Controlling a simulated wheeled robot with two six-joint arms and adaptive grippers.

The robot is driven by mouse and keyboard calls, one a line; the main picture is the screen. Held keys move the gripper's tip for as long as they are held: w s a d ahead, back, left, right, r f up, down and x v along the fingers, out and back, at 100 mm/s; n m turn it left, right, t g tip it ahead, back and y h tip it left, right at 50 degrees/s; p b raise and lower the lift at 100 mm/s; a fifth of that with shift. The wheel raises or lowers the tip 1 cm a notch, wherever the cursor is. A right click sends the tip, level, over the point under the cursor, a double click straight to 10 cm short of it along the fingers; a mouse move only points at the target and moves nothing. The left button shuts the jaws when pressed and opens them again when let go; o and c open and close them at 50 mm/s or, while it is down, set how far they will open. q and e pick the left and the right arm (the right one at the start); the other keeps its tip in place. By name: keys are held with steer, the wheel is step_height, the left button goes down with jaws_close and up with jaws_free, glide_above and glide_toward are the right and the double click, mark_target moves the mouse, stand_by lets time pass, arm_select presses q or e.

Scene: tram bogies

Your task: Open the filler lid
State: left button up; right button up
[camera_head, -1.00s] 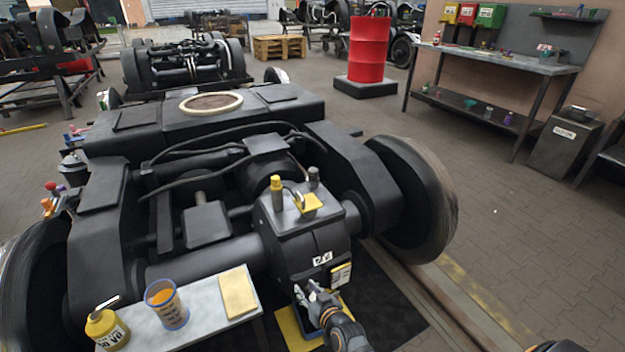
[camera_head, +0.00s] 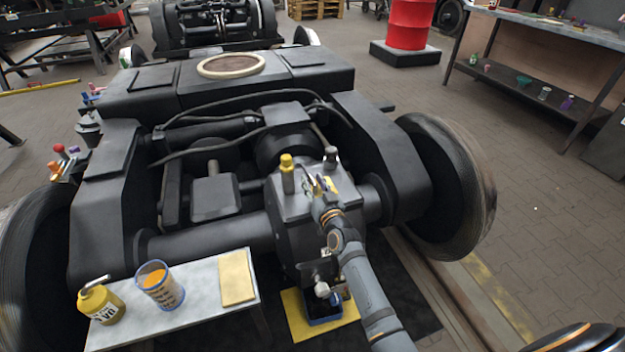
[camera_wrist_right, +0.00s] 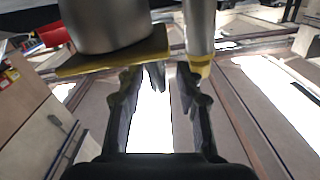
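The black gearbox (camera_head: 300,235) stands in the middle of the bogie. On its top are a post with a yellow cap (camera_head: 287,172), a grey post (camera_head: 331,158) and a small yellow plate (camera_head: 331,185), partly hidden by my gripper. I cannot tell which part is the filler lid. My right gripper (camera_head: 321,185) is at the gearbox top, close to the yellow plate. In the right wrist view its two fingers (camera_wrist_right: 158,85) are apart; a grey cylinder with a yellow flange (camera_wrist_right: 110,28) and a yellow-tipped grey post (camera_wrist_right: 200,40) show beyond them. My left gripper is not in view.
A side table (camera_head: 200,325) holds a yellow oil can (camera_head: 101,303), a blue-rimmed jar (camera_head: 160,287) and a yellow cloth (camera_head: 237,278). A blue tray (camera_head: 322,310) sits below the gearbox front.

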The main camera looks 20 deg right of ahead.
steer(key=shift+w, duration=0.7)
steer(key=shift+c, duration=0.2)
jaws_close()
